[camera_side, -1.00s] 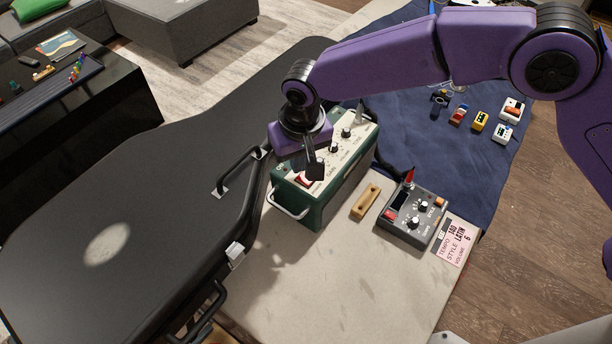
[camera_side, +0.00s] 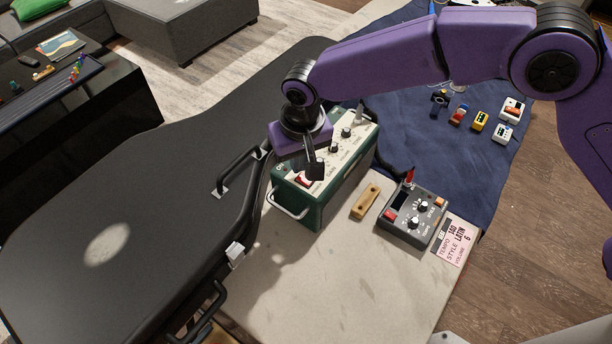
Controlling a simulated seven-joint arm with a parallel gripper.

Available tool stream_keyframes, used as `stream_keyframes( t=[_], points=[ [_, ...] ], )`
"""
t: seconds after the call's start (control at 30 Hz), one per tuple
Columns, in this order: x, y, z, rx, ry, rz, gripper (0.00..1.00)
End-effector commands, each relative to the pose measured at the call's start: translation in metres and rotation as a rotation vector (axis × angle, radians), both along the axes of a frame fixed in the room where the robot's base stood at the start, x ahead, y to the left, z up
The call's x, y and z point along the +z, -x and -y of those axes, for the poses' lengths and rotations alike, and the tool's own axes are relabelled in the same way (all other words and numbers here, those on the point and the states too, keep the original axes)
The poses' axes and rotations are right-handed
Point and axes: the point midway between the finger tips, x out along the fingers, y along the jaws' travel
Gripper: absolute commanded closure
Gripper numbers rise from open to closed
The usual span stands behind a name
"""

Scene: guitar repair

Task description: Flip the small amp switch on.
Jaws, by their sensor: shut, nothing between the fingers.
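The small amp (camera_side: 335,185) is a green box with a cream top panel, standing on the pale table beside the guitar case. A red rocker switch (camera_side: 303,180) sits at the near left end of its panel, with lettering next to it. Several dark knobs (camera_side: 346,133) line the panel. My gripper (camera_side: 315,172) points down over the panel, with its fingertips shut and empty, right beside the red switch. The fingers hide part of the panel. I cannot tell whether they touch the switch, nor which way it is tipped.
A large black guitar case (camera_side: 130,200) lies left of the amp. A wooden block (camera_side: 365,201) and a grey drum machine (camera_side: 412,215) lie to the right. A label card (camera_side: 454,241) and several small pedals (camera_side: 480,121) lie farther right. The front of the table (camera_side: 340,290) is clear.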

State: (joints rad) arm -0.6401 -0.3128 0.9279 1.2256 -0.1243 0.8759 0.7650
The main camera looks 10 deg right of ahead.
Motion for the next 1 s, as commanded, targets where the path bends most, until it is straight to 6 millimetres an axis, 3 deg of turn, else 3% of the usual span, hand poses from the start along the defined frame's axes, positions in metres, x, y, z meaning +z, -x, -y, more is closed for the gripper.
stream_keyframes(
  t=[1.0],
  points=[
    [-0.0067, 0.0001, 0.0001, 0.000, 0.001, -0.001, 1.00]
  ],
)
